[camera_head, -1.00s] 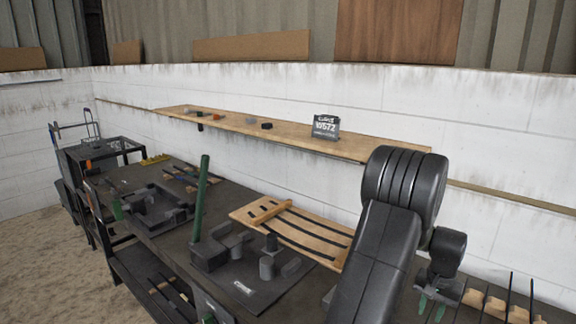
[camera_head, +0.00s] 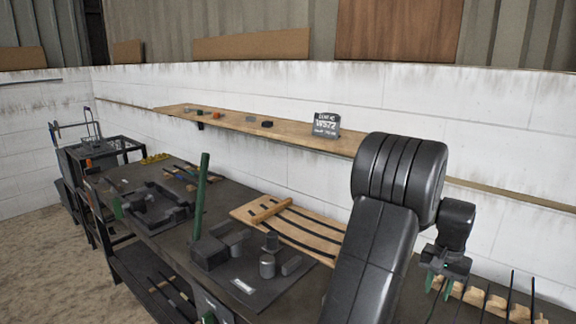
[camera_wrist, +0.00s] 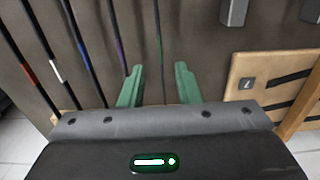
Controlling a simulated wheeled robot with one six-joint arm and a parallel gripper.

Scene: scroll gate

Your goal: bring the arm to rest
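My gripper (camera_head: 438,284) is at the right of the head view, with its green fingertips pointing down over the right end of the dark bench (camera_head: 225,192).
Thin dark rods (camera_wrist: 83,45) stand left of the fingers; their wooden rack (camera_head: 490,302) is right of my gripper. A slatted wooden board (camera_head: 300,232) lies mid-bench. A green post (camera_head: 201,195) rises from the bench. A wooden shelf (camera_head: 225,122) carries a sign (camera_head: 326,125).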

